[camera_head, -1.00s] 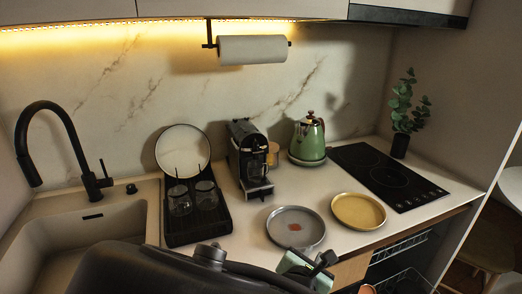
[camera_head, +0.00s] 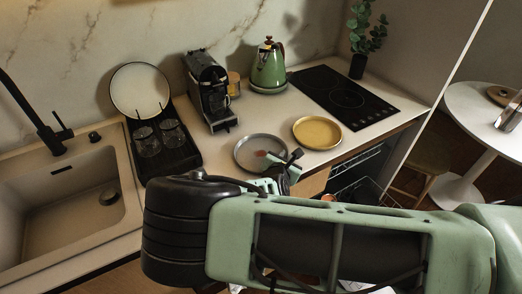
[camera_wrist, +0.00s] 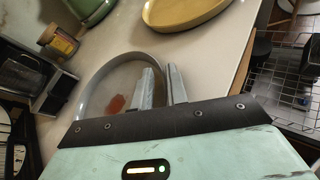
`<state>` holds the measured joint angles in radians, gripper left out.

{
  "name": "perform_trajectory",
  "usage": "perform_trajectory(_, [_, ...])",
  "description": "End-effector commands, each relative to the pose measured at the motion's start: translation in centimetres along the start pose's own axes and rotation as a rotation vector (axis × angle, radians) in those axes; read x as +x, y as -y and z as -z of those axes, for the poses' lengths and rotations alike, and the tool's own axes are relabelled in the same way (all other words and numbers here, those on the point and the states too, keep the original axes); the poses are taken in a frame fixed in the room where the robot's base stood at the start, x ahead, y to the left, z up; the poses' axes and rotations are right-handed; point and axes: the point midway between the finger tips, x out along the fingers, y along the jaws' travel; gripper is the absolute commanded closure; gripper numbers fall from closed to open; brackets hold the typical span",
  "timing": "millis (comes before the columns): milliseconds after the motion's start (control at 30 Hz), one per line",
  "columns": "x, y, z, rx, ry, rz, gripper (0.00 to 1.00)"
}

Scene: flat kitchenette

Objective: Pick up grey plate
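The grey plate (camera_head: 246,156) lies flat on the counter, left of the yellow plate. It has a raised rim and a small reddish patch near its middle. In the wrist view the grey plate (camera_wrist: 96,92) shows just beyond my fingers, its lower part hidden behind my gripper body. My gripper (camera_wrist: 160,72) has its two fingers apart with a narrow gap, at the right side of the plate's rim. In the head view my gripper (camera_head: 290,158) is at the plate's front right edge. I cannot tell whether the fingers touch the rim.
The yellow plate (camera_head: 318,132) is close behind and right. The coffee machine (camera_head: 209,91), green kettle (camera_head: 268,68) and dark drying tray (camera_head: 172,157) with glasses stand behind or left. The black cooktop (camera_head: 345,96) is at the right. An open wire rack (camera_wrist: 285,75) is below the counter edge.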

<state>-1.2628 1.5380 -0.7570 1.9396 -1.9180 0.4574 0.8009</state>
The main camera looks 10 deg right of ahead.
Motion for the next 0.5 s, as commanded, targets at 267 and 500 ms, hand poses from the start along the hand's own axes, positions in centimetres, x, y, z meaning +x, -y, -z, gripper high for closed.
perform_trajectory(267, [0.63, 0.02, 0.04, 0.001, 0.0, 0.0, 0.85])
perform_trajectory(500, [0.6, 0.03, 0.04, 0.001, 0.0, 0.001, 1.0])
